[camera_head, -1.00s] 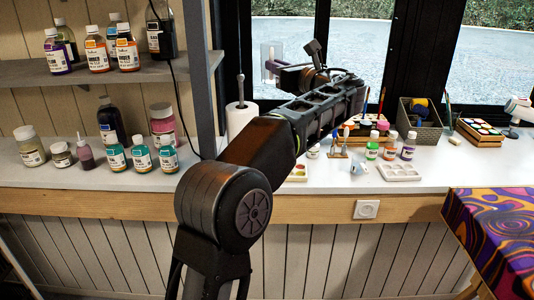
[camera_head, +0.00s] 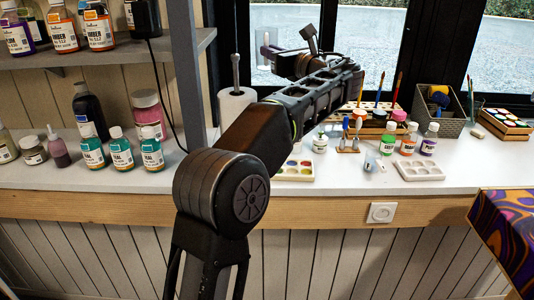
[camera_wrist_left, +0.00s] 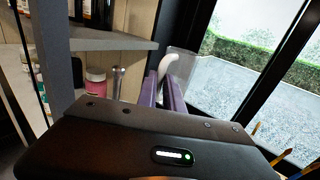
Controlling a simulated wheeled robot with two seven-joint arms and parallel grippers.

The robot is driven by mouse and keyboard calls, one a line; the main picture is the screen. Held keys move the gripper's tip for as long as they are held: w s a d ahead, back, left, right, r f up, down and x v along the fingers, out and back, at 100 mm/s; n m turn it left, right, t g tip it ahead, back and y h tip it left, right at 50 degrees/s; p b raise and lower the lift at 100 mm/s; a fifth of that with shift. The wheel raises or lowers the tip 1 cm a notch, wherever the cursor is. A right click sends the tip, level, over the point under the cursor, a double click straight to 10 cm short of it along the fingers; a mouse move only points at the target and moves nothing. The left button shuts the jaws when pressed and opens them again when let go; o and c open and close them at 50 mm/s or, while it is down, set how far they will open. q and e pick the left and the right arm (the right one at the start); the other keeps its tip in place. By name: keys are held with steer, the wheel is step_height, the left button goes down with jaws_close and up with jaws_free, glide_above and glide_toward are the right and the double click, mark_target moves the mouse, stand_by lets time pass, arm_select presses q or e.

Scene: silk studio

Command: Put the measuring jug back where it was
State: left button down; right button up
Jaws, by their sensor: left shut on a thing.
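The measuring jug (camera_head: 263,44) is clear and see-through. It is held up in the air in front of the window, well above the bench. My left gripper (camera_head: 273,53) is shut on it, with the arm reaching up over the bench. In the left wrist view the purple fingers (camera_wrist_left: 165,92) close around the jug's pale handle, and the clear jug wall (camera_wrist_left: 184,64) shows behind them. The jug's lower part is hidden behind the fingers and gripper body there. My right gripper is not in view.
A paper roll (camera_head: 232,106) stands on the white bench (camera_head: 300,193) beside a grey post (camera_head: 182,75). Paint bottles (camera_head: 408,140), palettes (camera_head: 420,170), a brush stand (camera_head: 377,112) and a grey basket (camera_head: 440,115) fill the right. Dye bottles stand left. The bench's front strip is clear.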

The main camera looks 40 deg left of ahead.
arm_select(q)
step_height(320, 180, down, 22)
steer(key=b, duration=0.4)
steer(key=shift+f, duration=0.2)
steer(key=shift+f+b, duration=0.65)
steer(key=shift+f, duration=2.15)
steer(key=shift+f, duration=0.15)
steer(key=c, duration=1.8)
jaws_free()
steer(key=shift+o, duration=0.2)
